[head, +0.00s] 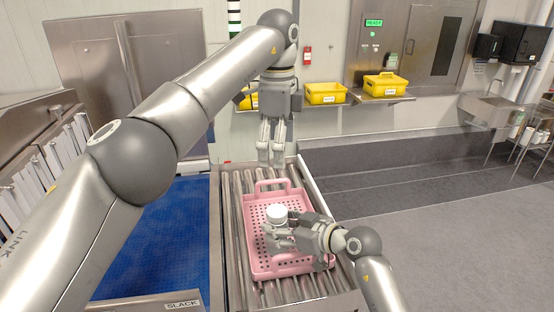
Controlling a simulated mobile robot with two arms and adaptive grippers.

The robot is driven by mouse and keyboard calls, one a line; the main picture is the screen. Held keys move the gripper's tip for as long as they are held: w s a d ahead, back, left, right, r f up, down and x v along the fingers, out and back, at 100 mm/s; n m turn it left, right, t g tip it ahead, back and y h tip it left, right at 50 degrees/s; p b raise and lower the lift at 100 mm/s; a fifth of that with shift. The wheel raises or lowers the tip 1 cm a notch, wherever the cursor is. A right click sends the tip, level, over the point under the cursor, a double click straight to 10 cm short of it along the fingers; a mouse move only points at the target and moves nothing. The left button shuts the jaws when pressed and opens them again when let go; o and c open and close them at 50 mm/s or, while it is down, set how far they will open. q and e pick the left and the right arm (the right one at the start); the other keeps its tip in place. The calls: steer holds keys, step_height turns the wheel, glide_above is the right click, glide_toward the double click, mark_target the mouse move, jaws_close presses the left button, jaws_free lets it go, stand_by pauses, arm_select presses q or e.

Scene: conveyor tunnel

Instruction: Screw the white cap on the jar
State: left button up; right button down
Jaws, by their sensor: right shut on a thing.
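A small white jar (277,213) with a white round top stands out over the pink basket, at my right gripper. I cannot tell whether the white top is the cap or the jar's own rim. My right gripper (281,233) comes in from the lower right and is shut on the jar. Its fingers hide the jar's lower part. My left gripper (271,158) hangs fingers down beyond the basket's far end, apart from the jar. Its fingertips are close together. I see no cap between them, but they are too small to judge.
The pink perforated basket (254,262) sits on a roller conveyor (235,225). A blue belt (170,235) lies to the left, with a panel marked SLACK (182,304). Yellow bins (325,93) stand on shelves at the back wall. Grey floor lies open at the right.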

stand_by(0.3)
steer(key=c, duration=0.5)
jaws_free()
steer(key=shift+c, duration=0.2)
steer(key=v, duration=1.2)
